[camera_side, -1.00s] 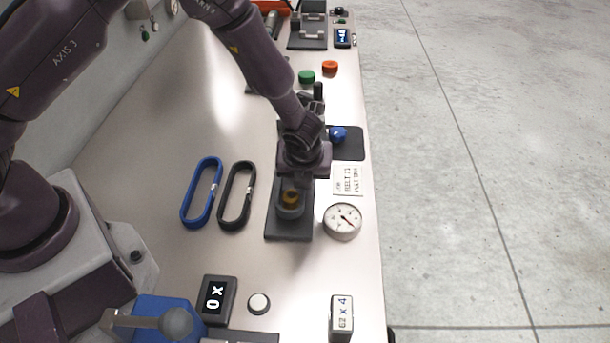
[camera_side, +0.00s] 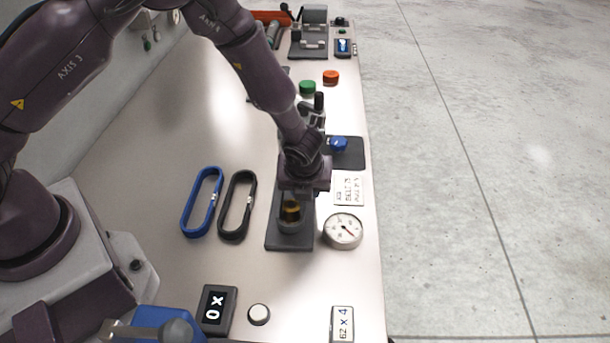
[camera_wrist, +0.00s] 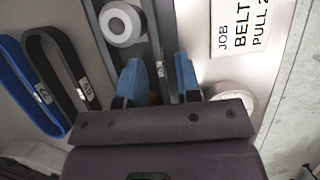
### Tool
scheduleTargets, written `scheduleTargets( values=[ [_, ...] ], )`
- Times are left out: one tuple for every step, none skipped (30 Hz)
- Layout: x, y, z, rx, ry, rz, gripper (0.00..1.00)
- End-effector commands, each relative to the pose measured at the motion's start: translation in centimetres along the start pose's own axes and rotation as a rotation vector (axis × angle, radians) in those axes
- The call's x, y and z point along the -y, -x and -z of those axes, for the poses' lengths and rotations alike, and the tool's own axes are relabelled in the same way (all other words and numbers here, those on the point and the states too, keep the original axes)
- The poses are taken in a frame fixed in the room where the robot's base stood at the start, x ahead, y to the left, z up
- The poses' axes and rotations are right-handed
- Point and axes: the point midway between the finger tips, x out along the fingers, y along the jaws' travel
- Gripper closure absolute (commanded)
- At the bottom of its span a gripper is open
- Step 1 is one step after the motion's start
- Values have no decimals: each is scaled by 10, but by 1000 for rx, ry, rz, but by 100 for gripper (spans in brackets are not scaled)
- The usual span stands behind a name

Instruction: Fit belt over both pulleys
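A dark base plate (camera_side: 276,240) carries a round pulley with a yellow hub (camera_side: 291,211) at its near end. The wrist view shows another pulley, pale with a grey centre (camera_wrist: 122,24), farther along; my gripper hides it in the side view. A blue belt (camera_side: 187,212) and a black belt (camera_side: 226,210) lie flat side by side, left of the plate, each with a small tag. My gripper (camera_wrist: 160,78) is above the plate, its blue fingers apart with no belt between them. A bit of yellow shows low between the fingers; contact cannot be told.
A dial gauge (camera_side: 342,231) and a job card (camera_side: 349,188) sit right of the plate. A blue knob on a dark pad (camera_side: 354,158), a green knob (camera_side: 307,87) and an orange knob (camera_side: 331,77) are farther back. A counter (camera_side: 217,309) and white button (camera_side: 259,314) are in front.

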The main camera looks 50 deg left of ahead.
Motion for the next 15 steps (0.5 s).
scheduleTargets(
  values=[
    [1,8,0,0,0,3,69],
    [1,13,0,1,1,4,69],
    [1,21,0,0,1,5,69],
    [1,27,-1,1,2,5,69],
    [1,34,-1,1,3,5,69],
    [1,43,-1,0,2,6,69],
    [1,50,-1,2,2,6,69],
    [1,57,-1,1,3,6,69],
    [1,65,-1,1,3,5,69],
    [1,72,-1,1,2,6,69],
    [1,78,-1,1,3,5,69],
    [1,85,-1,0,3,5,69],
    [0,90,-1,1,2,4,69],
    [0,95,0,1,1,3,69],
    [1,100,0,0,2,4,69]
  ],
)
